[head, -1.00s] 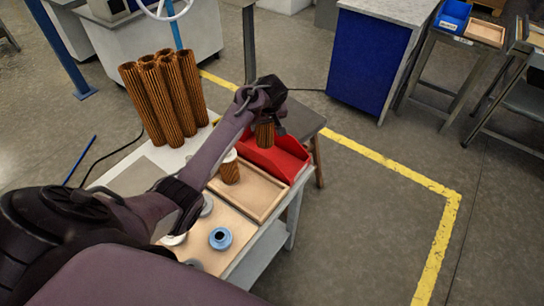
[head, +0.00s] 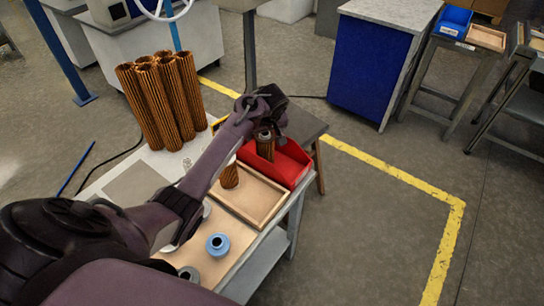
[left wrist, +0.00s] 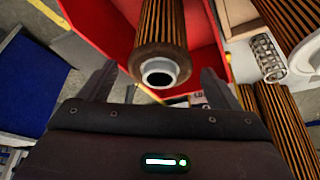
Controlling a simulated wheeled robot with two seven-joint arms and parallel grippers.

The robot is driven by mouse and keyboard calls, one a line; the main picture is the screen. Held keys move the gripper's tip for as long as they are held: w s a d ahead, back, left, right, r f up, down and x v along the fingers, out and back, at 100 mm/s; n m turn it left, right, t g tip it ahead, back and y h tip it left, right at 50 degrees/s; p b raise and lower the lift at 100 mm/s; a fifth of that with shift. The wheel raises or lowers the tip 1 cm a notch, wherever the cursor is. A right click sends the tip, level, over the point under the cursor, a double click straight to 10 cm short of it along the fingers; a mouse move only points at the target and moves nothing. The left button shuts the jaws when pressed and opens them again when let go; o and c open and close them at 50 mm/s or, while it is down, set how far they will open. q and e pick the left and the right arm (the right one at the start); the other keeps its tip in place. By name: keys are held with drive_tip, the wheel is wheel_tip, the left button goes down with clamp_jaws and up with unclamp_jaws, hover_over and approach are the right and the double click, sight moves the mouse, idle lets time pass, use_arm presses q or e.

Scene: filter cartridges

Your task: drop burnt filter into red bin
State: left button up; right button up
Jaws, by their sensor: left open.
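A brown pleated filter with a grey end cap (head: 265,147) stands roughly upright at the red bin (head: 291,166), its lower part hidden behind the bin's wall. In the left wrist view the filter (left wrist: 160,38) shows its end ring and hole toward me, with the red bin (left wrist: 100,25) behind it. My left gripper (head: 266,122) is open just above the filter. In the wrist view its spread fingers (left wrist: 158,88) are on either side of the filter's end, with gaps between. I cannot tell whether the filter rests on the bin floor. My right gripper is not in view.
Another brown filter (head: 229,176) stands in the wooden tray (head: 262,211) beside the bin. A blue ring-shaped part (head: 218,244) lies on the near board. Several tall brown filters (head: 160,100) stand at the table's back left.

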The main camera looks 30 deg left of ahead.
use_arm(q)
drive_tip(key=shift+d+r, duration=0.2)
drive_tip(key=shift+r, duration=0.15)
drive_tip(key=b+v, duration=0.1)
drive_tip(key=v, duration=0.6)
drive_tip(key=shift+a, duration=0.1)
